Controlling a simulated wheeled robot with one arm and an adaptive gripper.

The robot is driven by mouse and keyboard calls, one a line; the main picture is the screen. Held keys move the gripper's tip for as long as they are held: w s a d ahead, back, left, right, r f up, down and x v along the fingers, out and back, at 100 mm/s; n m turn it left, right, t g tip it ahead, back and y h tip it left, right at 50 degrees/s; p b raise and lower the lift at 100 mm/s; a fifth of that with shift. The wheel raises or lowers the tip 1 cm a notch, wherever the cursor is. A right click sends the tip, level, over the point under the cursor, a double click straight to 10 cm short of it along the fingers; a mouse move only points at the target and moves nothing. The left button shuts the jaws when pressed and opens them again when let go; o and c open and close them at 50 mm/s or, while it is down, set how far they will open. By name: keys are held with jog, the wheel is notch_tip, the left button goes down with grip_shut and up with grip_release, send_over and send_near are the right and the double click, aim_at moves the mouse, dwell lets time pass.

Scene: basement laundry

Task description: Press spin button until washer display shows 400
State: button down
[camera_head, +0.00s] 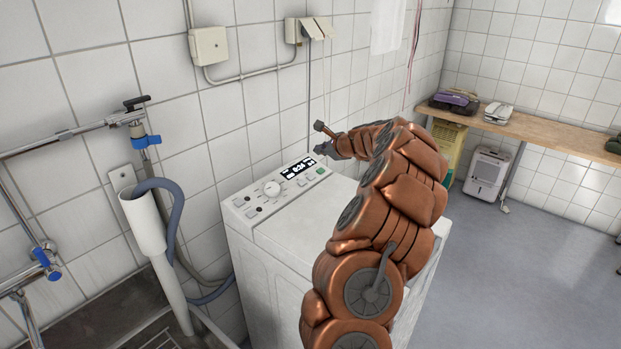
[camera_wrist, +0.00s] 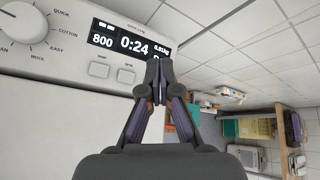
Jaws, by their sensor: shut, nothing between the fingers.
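The white washer (camera_head: 262,240) stands against the tiled wall. Its dark display (camera_head: 298,168) is lit; in the wrist view the display (camera_wrist: 130,44) reads 800 at left and 0:24 in the middle, with a partly covered weight figure at right. Two pale square buttons sit below it: a left one (camera_wrist: 99,70) and a right one (camera_wrist: 126,76), whose tiny label seems to read spin. My gripper (camera_wrist: 159,62) is shut and empty, its tips just right of the right button and overlapping the display's lower right in view. In the head view my gripper (camera_head: 322,148) is above the panel's right end; contact cannot be told.
A round program dial (camera_wrist: 24,22) is left of the display. A grey hose (camera_head: 174,215) and pipes are left of the washer. A wooden bench (camera_head: 540,130) with items on it and a white dehumidifier (camera_head: 487,172) are at right. The floor between is clear.

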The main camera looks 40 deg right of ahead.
jog(key=b, duration=0.6)
send_over(311, 177)
jog(key=s, duration=0.2)
notch_tip(311, 177, down, 7)
jog(key=shift+s+d+r, duration=0.1)
jog(key=shift+s+r, duration=0.05)
jog(key=shift+r, duration=0.05)
jog(key=shift+w+f+b, duration=0.15)
jog(key=shift+w+f, duration=0.05)
jog(key=shift+f, duration=0.3)
jog(key=shift+w+f+b, duration=0.15)
jog(key=shift+f, duration=0.3)
jog(key=shift+w+f, duration=0.1)
jog(key=shift+f, duration=0.3)
jog(key=shift+w+f, duration=0.1)
jog(key=shift+f, duration=0.25)
dwell(0.8)
jog(key=shift+r, duration=0.15)
jog(key=shift+s+r+p, duration=0.2)
jog(key=shift+r+p, duration=0.5)
